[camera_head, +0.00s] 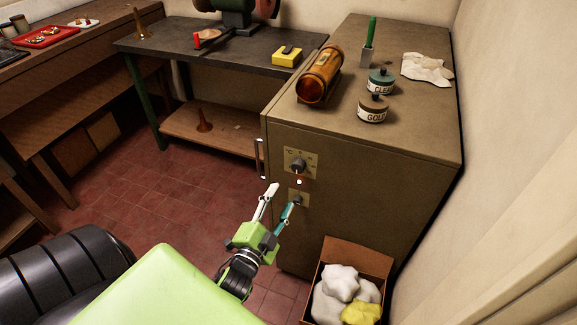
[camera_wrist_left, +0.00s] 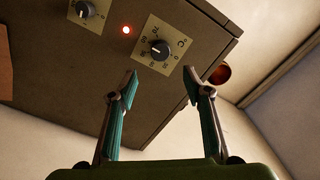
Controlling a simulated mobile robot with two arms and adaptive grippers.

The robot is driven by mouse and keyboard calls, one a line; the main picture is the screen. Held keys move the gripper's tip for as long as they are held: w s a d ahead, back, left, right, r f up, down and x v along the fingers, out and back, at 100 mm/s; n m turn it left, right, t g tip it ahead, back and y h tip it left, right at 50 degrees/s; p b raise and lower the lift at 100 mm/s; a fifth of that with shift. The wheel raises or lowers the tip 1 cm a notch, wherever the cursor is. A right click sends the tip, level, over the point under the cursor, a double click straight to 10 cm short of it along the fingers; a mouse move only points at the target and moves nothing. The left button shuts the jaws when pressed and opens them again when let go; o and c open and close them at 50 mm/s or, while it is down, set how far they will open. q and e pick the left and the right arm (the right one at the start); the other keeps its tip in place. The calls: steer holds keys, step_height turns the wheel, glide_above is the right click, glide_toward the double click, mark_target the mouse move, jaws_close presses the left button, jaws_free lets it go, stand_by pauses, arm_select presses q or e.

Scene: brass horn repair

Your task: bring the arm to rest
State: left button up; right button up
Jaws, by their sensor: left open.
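My left gripper (camera_head: 279,196) is open and empty in the head view, in front of the metal cabinet (camera_head: 350,200). Its fingers point up toward the cabinet's front with the two knobs. In the left wrist view the two open fingers (camera_wrist_left: 160,82) show nothing between them but the cabinet's face behind. A large dial (camera_wrist_left: 160,47) marked °C and a smaller dial (camera_wrist_left: 85,9) sit there, with a small lit red lamp (camera_wrist_left: 127,30) between them. I cannot tell whether a fingertip touches the cabinet. My right gripper is in neither view.
An amber cylinder (camera_head: 319,75), two labelled jars, a green stick in a holder (camera_head: 369,45) and crumpled paper stand on the cabinet. A box (camera_head: 388,262) with white and yellow lumps stands on the floor at its foot. The dark workbench (camera_head: 180,45) is behind; red floor (camera_head: 150,190) lies clear to the left.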

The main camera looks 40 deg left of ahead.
arm_select(q)
steer(key=s+d+f+n+g+h, duration=0.25)
steer(key=s+d+g, duration=0.45)
steer(key=s, duration=0.4)
steer(key=s+d+f+n+g+h, duration=0.2)
steer(key=s+d+f+n+g, duration=0.15)
steer(key=s+d+g, duration=0.5)
steer(key=s+a+f, duration=0.1)
steer(key=s+f, duration=0.1)
steer(key=f, duration=1.1)
steer(key=s+f, duration=0.2)
steer(key=f, duration=1)
steer(key=s+a+f, duration=0.3)
steer(key=s+f, duration=1.3)
steer(key=shift+s+g, duration=0.4)
steer(key=shift+g, duration=0.05)
